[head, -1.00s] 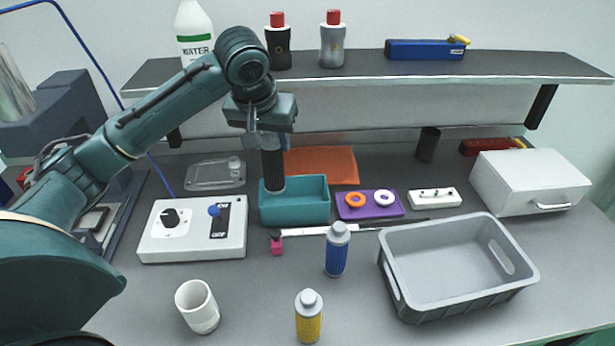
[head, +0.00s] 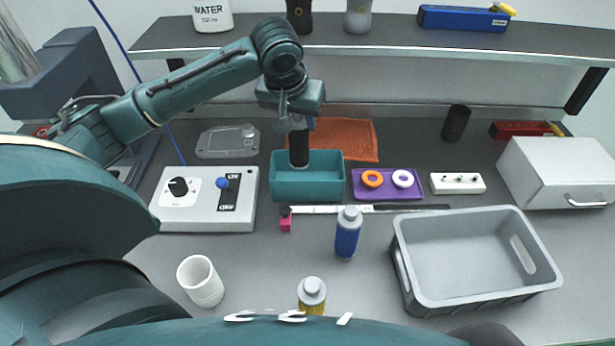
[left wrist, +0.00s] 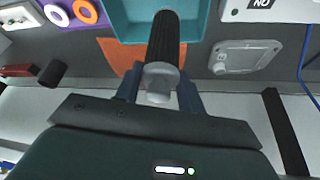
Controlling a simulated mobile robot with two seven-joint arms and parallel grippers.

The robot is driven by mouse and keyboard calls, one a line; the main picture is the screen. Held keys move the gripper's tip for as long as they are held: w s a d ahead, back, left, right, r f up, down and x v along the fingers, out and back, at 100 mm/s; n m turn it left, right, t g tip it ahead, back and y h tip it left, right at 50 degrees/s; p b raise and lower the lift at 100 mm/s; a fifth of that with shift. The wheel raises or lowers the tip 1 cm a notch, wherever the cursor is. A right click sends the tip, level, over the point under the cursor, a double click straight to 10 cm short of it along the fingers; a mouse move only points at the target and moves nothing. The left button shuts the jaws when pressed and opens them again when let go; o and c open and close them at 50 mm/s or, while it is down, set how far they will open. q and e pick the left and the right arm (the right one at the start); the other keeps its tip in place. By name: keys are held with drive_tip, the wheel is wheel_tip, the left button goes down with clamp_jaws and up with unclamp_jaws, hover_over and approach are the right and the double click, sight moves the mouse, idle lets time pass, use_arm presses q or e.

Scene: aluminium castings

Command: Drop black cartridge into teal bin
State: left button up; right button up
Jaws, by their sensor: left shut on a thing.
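My left gripper (head: 299,122) is shut on the black cartridge (head: 299,150), near its grey capped end. In the left wrist view, the ribbed black cartridge (left wrist: 167,38) extends from between the fingers (left wrist: 158,95) towards the teal bin (left wrist: 203,22). My right gripper is not in view.
An orange cloth (head: 345,138) lies behind the bin. A white control box (head: 205,215) stands left, a purple tray (head: 388,190) with rings right. A blue bottle (head: 347,235) stands in front. A grey crate (head: 480,295) is at right. The shelf (head: 400,38) overhangs the back.

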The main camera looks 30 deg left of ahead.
use_arm(q)
drive_tip(key=shift+f, duration=0.1)
drive_tip(key=o, duration=1.3)
drive_tip(key=shift+o, duration=0.2)
drive_tip(key=v, duration=1.3)
